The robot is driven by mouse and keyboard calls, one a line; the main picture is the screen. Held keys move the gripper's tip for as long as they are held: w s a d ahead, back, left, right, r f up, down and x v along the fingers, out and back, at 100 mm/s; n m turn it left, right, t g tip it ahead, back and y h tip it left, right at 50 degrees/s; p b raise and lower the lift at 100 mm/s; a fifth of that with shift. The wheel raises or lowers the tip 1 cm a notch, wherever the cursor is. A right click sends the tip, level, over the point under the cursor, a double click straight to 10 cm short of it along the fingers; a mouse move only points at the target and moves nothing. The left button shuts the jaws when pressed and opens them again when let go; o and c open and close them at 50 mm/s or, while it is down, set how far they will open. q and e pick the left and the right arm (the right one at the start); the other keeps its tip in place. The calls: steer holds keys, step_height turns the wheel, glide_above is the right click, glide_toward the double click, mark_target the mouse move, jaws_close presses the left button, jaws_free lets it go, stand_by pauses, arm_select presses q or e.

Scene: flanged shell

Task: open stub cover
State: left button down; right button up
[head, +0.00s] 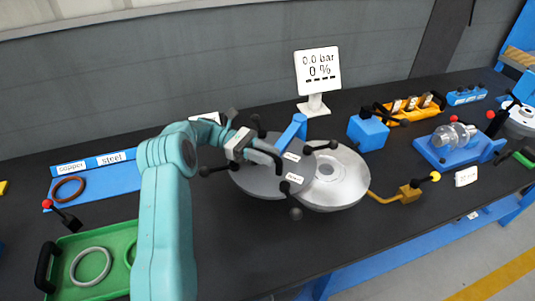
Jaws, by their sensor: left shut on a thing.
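The stub cover (262,182) is a dark grey disc with several black knobs on stalks around its rim. It lies to the left of the pale metal round flange (335,185) and overlaps its left edge; a dark hole shows in the flange's middle. A blue bracket (293,130) stands behind, where the two discs meet. My left gripper (276,160) reaches over the cover from the left and is shut on the cover's handle, which the fingers mostly hide. My right gripper is out of view.
A blue block (368,132), an orange tool rack (410,108) and a yellow-knobbed valve (411,193) are to the right. A green tray (95,262) with rings is front left. The table front centre is clear.

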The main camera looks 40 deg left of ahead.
arm_select(q)
steer(key=shift+r, duration=0.1)
steer(key=c, duration=1)
jaws_free()
steer(key=shift+o, duration=0.2)
step_height(320, 180, up, 20)
steer(key=p, duration=0.2)
